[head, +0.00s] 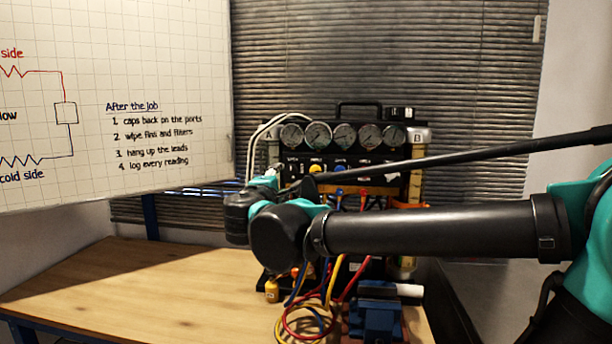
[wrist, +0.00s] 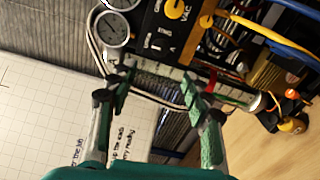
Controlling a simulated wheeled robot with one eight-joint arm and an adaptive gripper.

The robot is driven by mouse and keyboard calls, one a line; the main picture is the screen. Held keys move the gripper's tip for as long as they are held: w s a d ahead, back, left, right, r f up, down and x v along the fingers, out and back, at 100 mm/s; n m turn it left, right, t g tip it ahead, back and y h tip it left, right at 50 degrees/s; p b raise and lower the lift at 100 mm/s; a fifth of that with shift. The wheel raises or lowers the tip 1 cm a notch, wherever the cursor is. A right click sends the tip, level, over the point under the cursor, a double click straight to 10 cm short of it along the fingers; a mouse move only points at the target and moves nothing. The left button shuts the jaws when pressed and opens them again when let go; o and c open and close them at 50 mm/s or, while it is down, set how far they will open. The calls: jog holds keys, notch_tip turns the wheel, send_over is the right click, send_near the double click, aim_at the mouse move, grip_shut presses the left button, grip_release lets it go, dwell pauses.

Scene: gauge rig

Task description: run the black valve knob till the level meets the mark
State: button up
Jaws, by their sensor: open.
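The gauge rig (head: 355,158) stands at the back of the bench, with a row of round gauges and columns marked A and B at its sides. The column marked B (head: 418,150) shows at its right; my arm covers much of the lower front. In the wrist view, my gripper (wrist: 160,94) is open, its two fingers apart, with a pale column (wrist: 152,82) of the rig showing between and beyond the fingertips. I cannot tell whether they touch it. I cannot make out the black valve knob for certain in either view, nor read the level or its mark.
Hoses in red, blue and yellow (head: 335,285) hang below the rig onto the bench (head: 130,290). A blue vise (head: 377,312) and a small yellow bottle (head: 271,291) stand near them. A whiteboard (head: 115,100) is at the left. The bench's left part is clear.

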aim_at(291, 170)
jog(key=s+n, duration=0.5)
jog(key=n, duration=0.6)
jog(key=w+d, duration=0.1)
jog(key=w, duration=1)
jog(key=w+d, duration=0.1)
jog(key=w, duration=0.5)
jog(key=shift+w+d, duration=0.2)
jog(key=shift+d, duration=0.15)
grip_shut()
